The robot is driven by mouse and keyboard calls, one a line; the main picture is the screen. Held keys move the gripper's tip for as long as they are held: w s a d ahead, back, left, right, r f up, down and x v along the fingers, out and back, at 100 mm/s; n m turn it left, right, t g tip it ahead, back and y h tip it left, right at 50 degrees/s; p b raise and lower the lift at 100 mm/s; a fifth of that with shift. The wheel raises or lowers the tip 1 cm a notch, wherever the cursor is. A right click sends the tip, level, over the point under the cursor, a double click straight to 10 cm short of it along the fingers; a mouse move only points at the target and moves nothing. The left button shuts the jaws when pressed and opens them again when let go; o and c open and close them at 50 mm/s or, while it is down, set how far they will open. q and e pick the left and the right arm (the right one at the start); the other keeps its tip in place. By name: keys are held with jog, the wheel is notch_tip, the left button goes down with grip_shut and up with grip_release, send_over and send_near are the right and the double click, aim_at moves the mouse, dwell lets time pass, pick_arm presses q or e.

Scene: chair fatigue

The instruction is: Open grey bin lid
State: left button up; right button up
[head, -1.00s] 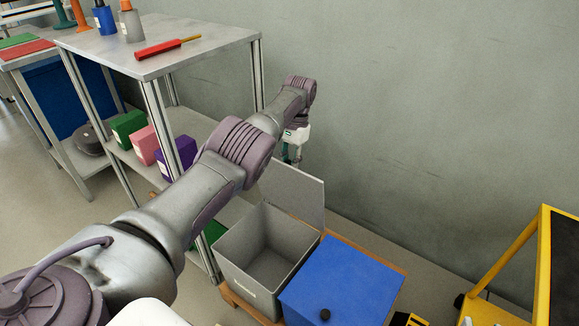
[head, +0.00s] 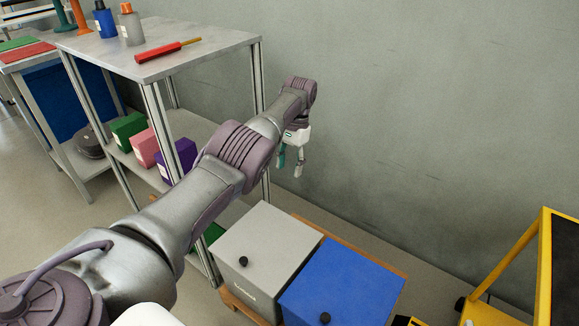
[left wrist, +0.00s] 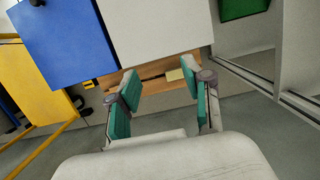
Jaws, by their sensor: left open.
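The grey bin (head: 262,285) stands on a low wooden platform, left of the blue bin, in the head view. Its grey lid (head: 268,237) lies flat and closed on top, with a black knob (head: 243,261) near the front edge. In the left wrist view the grey bin (left wrist: 160,28) is at the top, beside the blue bin. My left gripper (head: 290,172) is behind the bin near the wall, above lid height, open and empty. Its two teal-padded fingers (left wrist: 160,98) are apart in the wrist view. My right gripper does not show.
The blue bin (head: 345,280) touches or nearly touches the grey bin on its right. A metal shelf table (head: 190,55) with coloured boxes stands at left. A yellow frame (head: 545,260) stands at right. The wall (head: 430,110) is close behind.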

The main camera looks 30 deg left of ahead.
pick_arm(q)
jog(key=s+v, duration=0.2)
jog(key=v, duration=0.7)
jog(key=shift+r, duration=0.3)
jog(key=shift+a, duration=0.1)
